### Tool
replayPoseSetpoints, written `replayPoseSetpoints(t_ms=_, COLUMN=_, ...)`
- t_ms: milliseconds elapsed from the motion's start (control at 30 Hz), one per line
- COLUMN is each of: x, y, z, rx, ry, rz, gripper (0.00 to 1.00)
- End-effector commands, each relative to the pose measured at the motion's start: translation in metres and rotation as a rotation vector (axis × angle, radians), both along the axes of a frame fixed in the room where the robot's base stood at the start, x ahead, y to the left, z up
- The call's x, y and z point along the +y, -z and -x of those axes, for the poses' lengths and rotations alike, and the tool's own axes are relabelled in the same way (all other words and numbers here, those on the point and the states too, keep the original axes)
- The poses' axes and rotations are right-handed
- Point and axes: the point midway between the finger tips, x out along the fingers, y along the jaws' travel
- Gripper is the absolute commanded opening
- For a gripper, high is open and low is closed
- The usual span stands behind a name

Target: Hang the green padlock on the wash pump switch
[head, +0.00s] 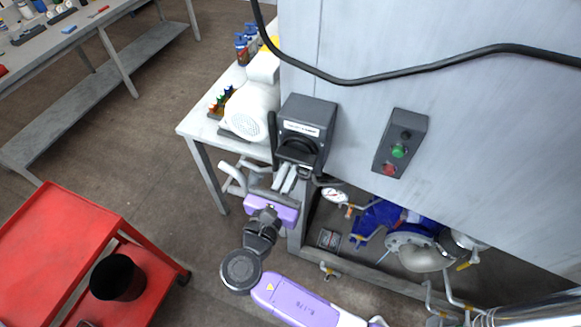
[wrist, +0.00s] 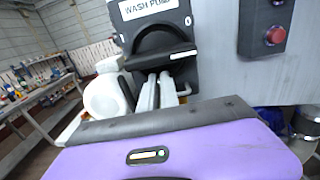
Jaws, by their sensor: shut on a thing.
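The wash pump switch (head: 305,125) is a dark grey box with a white label and a black rotary knob, on the grey panel. It shows large in the wrist view (wrist: 152,35), where the label reads WASH PUMP. My gripper (head: 287,177) reaches up to the lower edge of the switch. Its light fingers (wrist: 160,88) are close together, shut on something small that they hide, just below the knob. I cannot make out a green padlock at the fingertips. Small coloured items (head: 220,102), some of them green, stand on the white table; they are too small to identify surely.
A control box (head: 400,143) with green and red buttons is right of the switch. A black cable (head: 345,80) crosses above. Pipes and a blue pump (head: 380,220) are below. A red cart (head: 70,235) stands at lower left.

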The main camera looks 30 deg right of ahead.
Motion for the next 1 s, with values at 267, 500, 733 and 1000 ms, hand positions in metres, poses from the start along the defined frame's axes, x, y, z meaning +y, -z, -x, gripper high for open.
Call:
replayPoseSetpoints(t_ms=267, x=0.0, y=0.008, z=0.0, rx=0.0, ry=0.0, rz=0.0, gripper=0.0)
replayPoseSetpoints(t_ms=500, x=0.0, y=0.016, z=0.0, rx=0.001, ry=-0.001, rz=-0.002, gripper=0.0)
replayPoseSetpoints(t_ms=733, x=0.0, y=0.026, z=0.0, rx=0.008, ry=-0.001, rz=-0.001, gripper=0.0)
replayPoseSetpoints(t_ms=1000, x=0.0, y=0.031, z=0.002, rx=0.01, ry=-0.001, rz=0.001, gripper=0.0)
